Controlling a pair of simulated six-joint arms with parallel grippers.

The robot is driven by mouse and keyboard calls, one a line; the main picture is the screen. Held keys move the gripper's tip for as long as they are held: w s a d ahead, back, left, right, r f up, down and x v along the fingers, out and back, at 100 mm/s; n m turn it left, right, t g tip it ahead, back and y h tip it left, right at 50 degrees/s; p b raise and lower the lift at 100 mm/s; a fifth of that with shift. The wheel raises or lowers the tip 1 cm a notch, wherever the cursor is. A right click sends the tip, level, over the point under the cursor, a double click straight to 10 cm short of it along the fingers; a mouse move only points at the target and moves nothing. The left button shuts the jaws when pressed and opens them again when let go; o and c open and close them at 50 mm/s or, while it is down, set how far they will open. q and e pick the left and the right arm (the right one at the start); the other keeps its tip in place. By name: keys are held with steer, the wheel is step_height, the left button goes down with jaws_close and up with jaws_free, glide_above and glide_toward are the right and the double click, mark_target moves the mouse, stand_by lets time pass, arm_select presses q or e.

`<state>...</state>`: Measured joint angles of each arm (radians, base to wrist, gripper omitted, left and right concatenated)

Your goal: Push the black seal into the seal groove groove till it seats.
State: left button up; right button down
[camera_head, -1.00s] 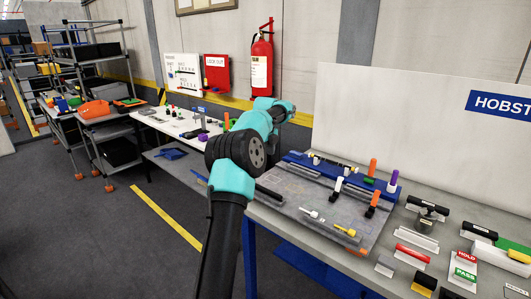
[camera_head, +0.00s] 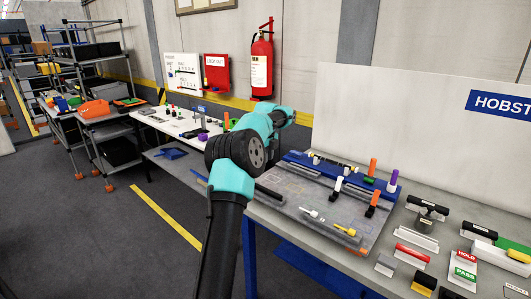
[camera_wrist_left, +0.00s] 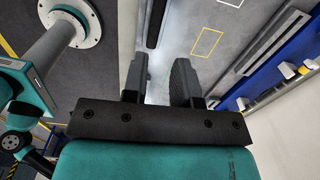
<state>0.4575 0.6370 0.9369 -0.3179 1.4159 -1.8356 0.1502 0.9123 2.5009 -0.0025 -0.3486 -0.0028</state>
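A long black strip (camera_head: 268,194), which may be the black seal, lies along the left edge of the grey work plate (camera_head: 290,222) in the head view. A dark strip (camera_wrist_left: 155,22) also shows beyond the fingers in the left wrist view. A blue carrier (camera_head: 325,170) with dark bars lies along the back of the plate; it shows at the right of the left wrist view (camera_wrist_left: 290,55). I cannot make out the seal groove. My left gripper (camera_wrist_left: 161,62) is open, with a clear gap between its fingers and nothing in it. Its fingers are hidden in the head view.
Orange (camera_head: 373,167) and purple (camera_head: 392,181) uprights and white and orange clamps (camera_head: 371,207) stand on the carrier and plate. A yellow-handled tool (camera_head: 344,230) lies in front. Black- and red-handled blocks (camera_head: 411,251) crowd the bench's right.

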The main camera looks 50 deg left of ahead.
mark_target(267, 189)
arm_select(q)
steer(key=shift+n, duration=0.6)
steer(key=f, duration=0.7)
steer(key=shift+d, duration=0.35)
jaws_close()
steer(key=shift+f, duration=0.15)
steer(key=shift+s+f, duration=0.1)
steer(key=shift+f, duration=2.8)
